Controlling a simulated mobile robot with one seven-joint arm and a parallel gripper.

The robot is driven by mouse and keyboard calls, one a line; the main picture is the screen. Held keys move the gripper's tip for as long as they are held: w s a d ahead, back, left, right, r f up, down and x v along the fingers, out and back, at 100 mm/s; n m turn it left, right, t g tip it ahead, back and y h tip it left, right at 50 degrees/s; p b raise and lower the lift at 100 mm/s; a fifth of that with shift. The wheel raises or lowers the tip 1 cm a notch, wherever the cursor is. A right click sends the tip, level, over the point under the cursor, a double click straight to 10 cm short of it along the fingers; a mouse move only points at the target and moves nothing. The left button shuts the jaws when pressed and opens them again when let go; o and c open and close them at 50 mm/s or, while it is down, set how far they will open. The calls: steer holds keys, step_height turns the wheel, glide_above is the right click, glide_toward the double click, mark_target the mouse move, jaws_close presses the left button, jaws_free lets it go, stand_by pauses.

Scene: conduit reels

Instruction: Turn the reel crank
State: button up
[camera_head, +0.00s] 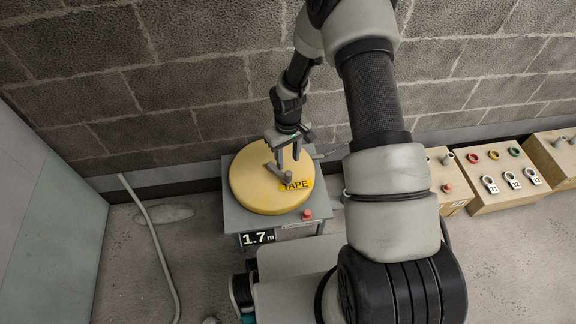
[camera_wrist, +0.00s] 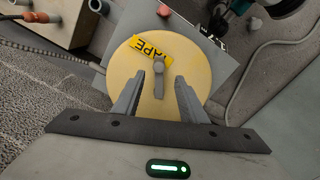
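The reel (camera_head: 253,190) is a round yellow disc lying flat on a grey stand, with a yellow "TAPE" label (camera_head: 297,185) near its edge. The grey reel crank (camera_wrist: 158,68) shows in the wrist view as a short arm with a round knob, on the disc beside the label. My gripper (camera_wrist: 160,80) is open, its two fingers spread on either side of the crank arm with visible gaps. In the head view my gripper (camera_head: 287,163) is over the disc, close to the crank knob (camera_head: 287,178). Whether the fingertips are down at knob height is hard to tell.
The grey stand (camera_head: 233,221) carries a red button (camera_head: 307,214) and a "1.7 m" sign (camera_head: 257,238). A block wall is behind. Wooden boxes (camera_head: 487,195) with fittings stand at right. A grey conduit (camera_head: 155,235) and a panel are at left.

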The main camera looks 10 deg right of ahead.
step_height(320, 180, up, 7)
steer(key=p, duration=0.1)
stand_by(0.6)
steer(key=s+d+r+m+t+h, duration=0.1)
steer(key=s+d+r, duration=0.15)
steer(key=r, duration=1.05)
steer(key=s+d+r+m+t, duration=0.1)
steer(key=s+d+r+t, duration=0.15)
steer(key=r, duration=1.05)
steer(key=s+r+m+t+y+p, duration=0.1)
steer(key=s+r, duration=0.5)
steer(key=s, duration=0.3)
steer(key=s+r+m+t, duration=0.1)
steer(key=s+r+m, duration=0.1)
steer(key=s+r, duration=0.55)
step_height(320, 180, up, 19)
steer(key=s+p, duration=0.1)
steer(key=p, duration=1.9)
steer(key=shift+a, duration=0.4)
steer(key=shift+f, duration=0.1)
steer(key=shift+c, duration=0.9)
steer(key=shift+s, duration=0.1)
